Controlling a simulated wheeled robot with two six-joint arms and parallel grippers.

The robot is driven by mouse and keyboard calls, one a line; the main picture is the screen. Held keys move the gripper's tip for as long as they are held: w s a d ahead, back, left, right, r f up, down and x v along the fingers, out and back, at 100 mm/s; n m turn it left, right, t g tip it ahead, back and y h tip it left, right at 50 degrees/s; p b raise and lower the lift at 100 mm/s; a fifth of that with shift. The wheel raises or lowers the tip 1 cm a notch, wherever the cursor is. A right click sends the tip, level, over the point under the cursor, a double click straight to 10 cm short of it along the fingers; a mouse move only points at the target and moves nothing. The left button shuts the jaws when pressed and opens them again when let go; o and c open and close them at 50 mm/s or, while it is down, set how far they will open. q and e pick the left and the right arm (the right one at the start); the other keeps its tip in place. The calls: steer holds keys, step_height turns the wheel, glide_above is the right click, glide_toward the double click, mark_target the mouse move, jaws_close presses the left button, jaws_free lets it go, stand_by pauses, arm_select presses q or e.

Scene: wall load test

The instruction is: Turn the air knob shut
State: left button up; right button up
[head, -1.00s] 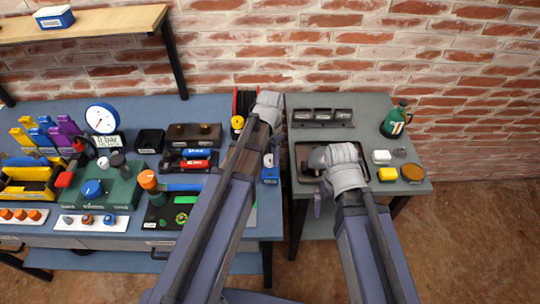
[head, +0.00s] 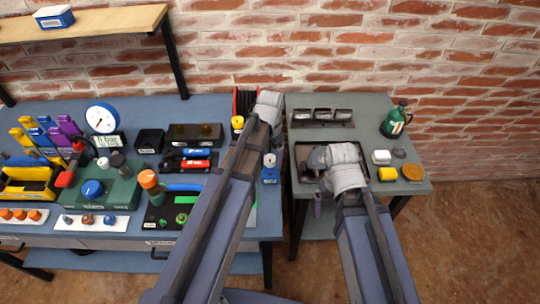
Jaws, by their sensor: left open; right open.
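A blue round knob (head: 92,188) sits on top of a green box (head: 118,192) at the left of the blue bench; the frames do not settle whether it is the air knob. A round white gauge (head: 102,118) and a small bar display (head: 108,136) stand behind the box. My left gripper (head: 268,106) is at the bench's back right, well right of the knob; its fingers are mostly hidden by the wrist. My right gripper (head: 317,159) is open over the dark tray (head: 304,150) on the right table, far from the knob.
Red and blue tools (head: 197,160) and an orange-topped, blue-handled tool (head: 150,183) lie between the box and my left arm. A wooden shelf (head: 100,20) overhangs the back left.

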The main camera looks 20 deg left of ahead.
mark_target(270, 158)
arm_select(q)
steer(key=shift+r, duration=0.15)
step_height(270, 158, up, 8)
steer(key=p, duration=0.7)
steer(key=shift+f+p, duration=0.2)
steer(key=shift+p, duration=0.2)
steer(key=shift+f, duration=0.2)
step_height(270, 158, down, 8)
steer(key=b, duration=0.8)
steer(key=shift+r, duration=0.2)
steer(key=shift+r, duration=0.1)
